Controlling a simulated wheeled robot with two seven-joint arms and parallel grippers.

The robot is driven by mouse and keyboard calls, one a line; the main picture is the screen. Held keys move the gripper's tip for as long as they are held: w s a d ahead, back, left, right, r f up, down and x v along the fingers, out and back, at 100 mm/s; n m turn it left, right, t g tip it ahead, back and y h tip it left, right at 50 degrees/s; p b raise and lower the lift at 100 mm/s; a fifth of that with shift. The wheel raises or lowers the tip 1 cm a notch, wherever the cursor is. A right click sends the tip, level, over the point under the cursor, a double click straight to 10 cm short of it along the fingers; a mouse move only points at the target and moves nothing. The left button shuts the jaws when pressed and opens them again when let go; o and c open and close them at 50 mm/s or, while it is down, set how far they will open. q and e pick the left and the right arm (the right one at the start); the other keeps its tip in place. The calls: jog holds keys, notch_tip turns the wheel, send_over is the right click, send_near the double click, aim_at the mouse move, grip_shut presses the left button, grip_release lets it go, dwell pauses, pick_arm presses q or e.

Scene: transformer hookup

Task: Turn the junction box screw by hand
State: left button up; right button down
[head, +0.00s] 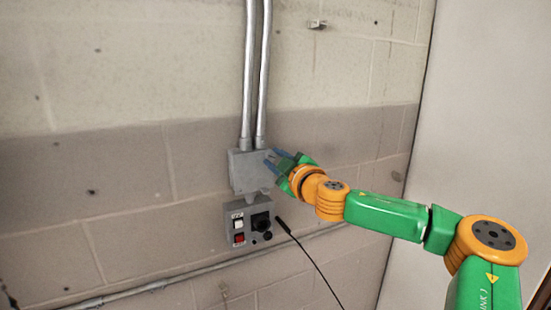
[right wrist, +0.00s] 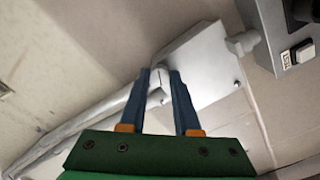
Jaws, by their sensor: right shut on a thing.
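The grey junction box (head: 242,172) is fixed to the block wall, below two vertical conduits. In the right wrist view the box (right wrist: 208,68) lies just beyond my fingertips. My right gripper (head: 269,157) reaches in from the right to the upper right part of the box's front. In the right wrist view its two blue fingers (right wrist: 159,78) straddle a small pale piece at the box face, which I take to be the junction box screw. My left gripper is not in view.
Below the box hangs a grey control unit (head: 238,211) with a white switch (head: 238,224) and a red switch (head: 239,238). A black plug (head: 283,226) on a cable hangs to its right. Metal conduits (head: 249,80) rise above. Another pipe (head: 196,272) runs along the wall below.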

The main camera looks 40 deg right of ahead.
jog(key=n, duration=0.5)
jog(key=shift+n+p, duration=0.3)
jog(key=shift+p, duration=0.05)
jog(key=n, duration=1)
jog(key=shift+n, duration=2.6)
jog(key=shift+n, duration=0.3)
jog(key=c, duration=0.6)
grip_release()
